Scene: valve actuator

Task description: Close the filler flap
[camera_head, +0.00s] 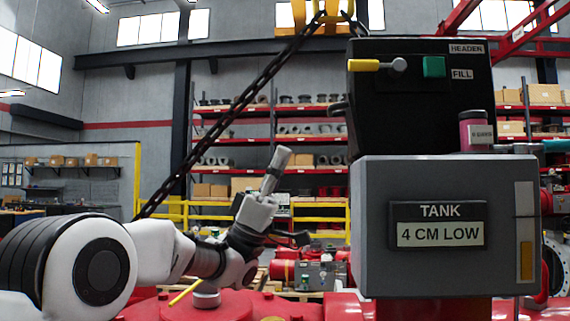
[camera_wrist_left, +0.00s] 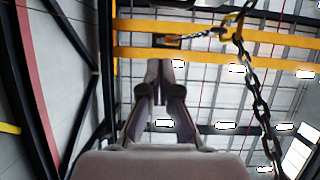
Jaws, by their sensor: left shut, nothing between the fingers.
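My left gripper (camera_head: 283,156) points up and stands to the left of the tank unit, apart from it. Its fingers are together and empty; in the left wrist view the fingertips (camera_wrist_left: 166,66) point at the ceiling. The black header box (camera_head: 420,105) stands above the grey tank box (camera_head: 375,225), whose display reads "TANK 4 CM LOW". On its face are a yellow-handled lever (camera_head: 364,65), lying level, and a green square (camera_head: 434,67) beside a "FILL" label. I cannot make out for certain which part is the filler flap. My right gripper is not in view.
A pink bottle (camera_head: 478,133) with a dark cap stands at the right of the header box. A dark chain (camera_head: 235,108) hangs slantwise from a yellow beam, behind my left gripper. Red machinery (camera_head: 235,305) lies below. The space between my left gripper and the header box looks clear.

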